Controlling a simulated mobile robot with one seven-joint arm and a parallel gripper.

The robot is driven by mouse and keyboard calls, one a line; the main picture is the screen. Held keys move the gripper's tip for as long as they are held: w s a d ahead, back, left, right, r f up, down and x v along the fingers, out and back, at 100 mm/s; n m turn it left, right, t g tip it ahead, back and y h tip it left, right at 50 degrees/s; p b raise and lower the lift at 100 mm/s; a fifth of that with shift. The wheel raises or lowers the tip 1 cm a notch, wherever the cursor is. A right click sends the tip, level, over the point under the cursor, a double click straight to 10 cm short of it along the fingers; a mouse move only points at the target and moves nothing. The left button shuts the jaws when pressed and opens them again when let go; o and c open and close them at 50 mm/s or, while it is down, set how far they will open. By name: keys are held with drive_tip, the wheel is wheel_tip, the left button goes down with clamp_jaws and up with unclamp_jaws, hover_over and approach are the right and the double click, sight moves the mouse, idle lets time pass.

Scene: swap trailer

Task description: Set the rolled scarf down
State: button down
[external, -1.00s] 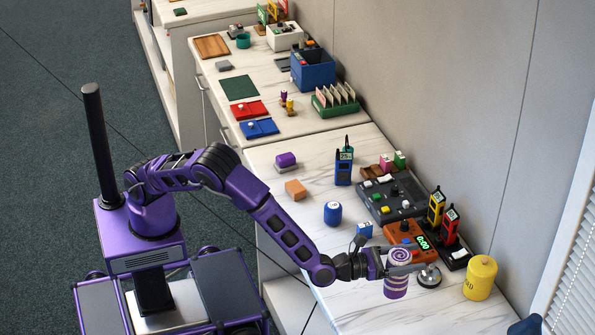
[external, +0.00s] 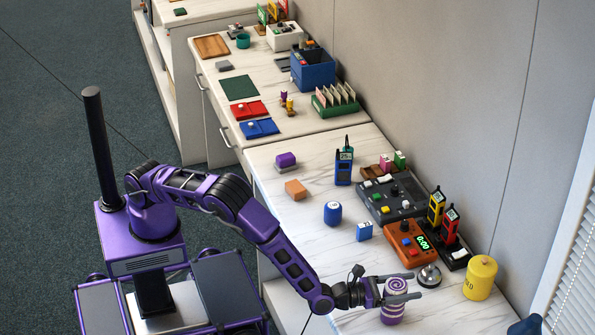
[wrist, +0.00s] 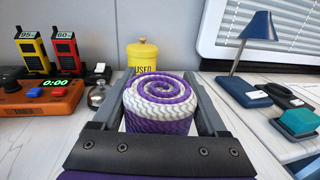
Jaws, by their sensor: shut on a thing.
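The rolled scarf (external: 394,303) is a purple and white upright roll with a spiral top, near the front edge of the marble-topped counter (external: 345,275). My gripper (external: 402,290) is shut on it, with one finger on each side. The wrist view shows the scarf (wrist: 160,105) filling the space between the two grey fingers. The scarf's base is hidden in the wrist view, and I cannot tell whether it touches the counter.
A silver bell (external: 429,276), an orange timer box (external: 409,243) and a yellow canister (external: 480,277) stand behind the scarf. A blue lamp (wrist: 250,45) stands at the right in the wrist view.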

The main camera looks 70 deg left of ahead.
drive_tip(key=shift+f, duration=0.15)
unclamp_jaws()
drive_tip(key=s+a, duration=0.2)
drive_tip(key=s, duration=1)
drive_tip(key=shift+a+p, duration=0.15)
drive_tip(key=shift+p, duration=0.2)
drive_tip(key=shift+w, duration=0.1)
